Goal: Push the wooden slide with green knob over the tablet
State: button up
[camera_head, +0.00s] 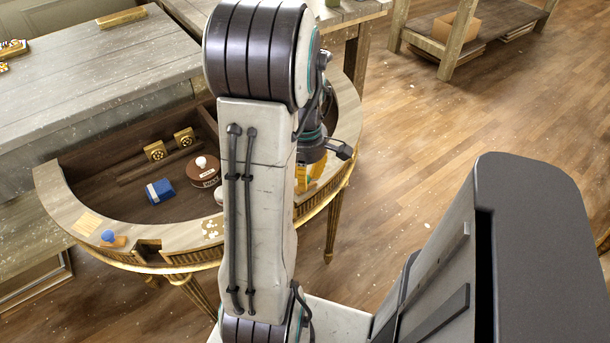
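No green knob shows; my arm covers part of the console top. A small wooden slide (118,242) with a blue knob (108,235) sits on the left front rim of the curved console (60,190). A pale tan flat piece (88,222) lies just left of it; I cannot tell if it is the tablet. A pale piece with yellow marks (211,229) lies on the front rim, left of my arm. My gripper (338,150) is partly hidden behind my arm, over the console's right side. I cannot make out its fingers' opening.
In the console's recess are a blue box (159,191), a round brown box with a white knob (203,170) and two gold blocks (169,145). A yellow object (313,174) shows below my gripper. A grey plank table (100,70) stands behind. Open floor (430,150) lies right.

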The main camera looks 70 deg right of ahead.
grip_shut()
jog(key=w+a, duration=0.2)
jog(key=a, duration=0.1)
jog(key=w+a+b, duration=0.1)
jog(key=a, duration=0.1)
jog(key=shift+w+a, duration=0.25)
jog(key=shift+w, duration=0.1)
jog(key=o, duration=0.6)
grip_release()
jog(key=shift+w, duration=0.15)
jog(key=shift+o, duration=1)
jog(key=shift+r, duration=0.1)
